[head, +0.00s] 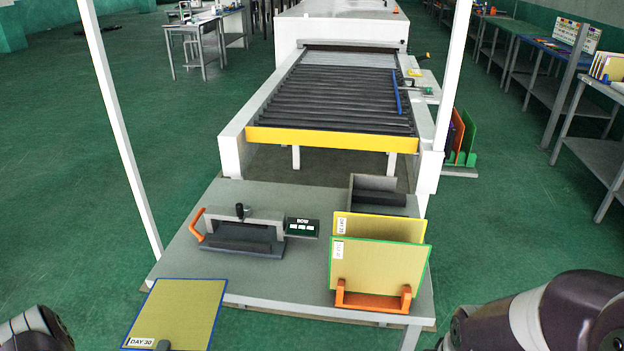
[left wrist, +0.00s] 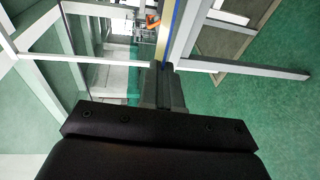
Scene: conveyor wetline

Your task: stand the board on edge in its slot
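A flat tan board with a blue edge and a "DAY 30" label (head: 180,308) is at the lower left of the head view, by the table's front left corner. My left gripper (head: 163,345) shows only as a grey fingertip at its near edge. In the left wrist view the fingers (left wrist: 164,88) are closed on the board, seen nearly edge-on as a thin blue and tan strip (left wrist: 163,42). An orange slotted holder (head: 373,303) stands at the table's front right. A green-edged board (head: 378,268) and a yellow-edged board (head: 385,228) stand upright there. My right gripper is out of view.
A grey press-like device with an orange handle (head: 242,232) and a small display (head: 302,227) sit on the grey table (head: 275,280). A dark open tray (head: 378,190) is behind the boards. The roller conveyor (head: 340,95) lies beyond. Table between device and holder is clear.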

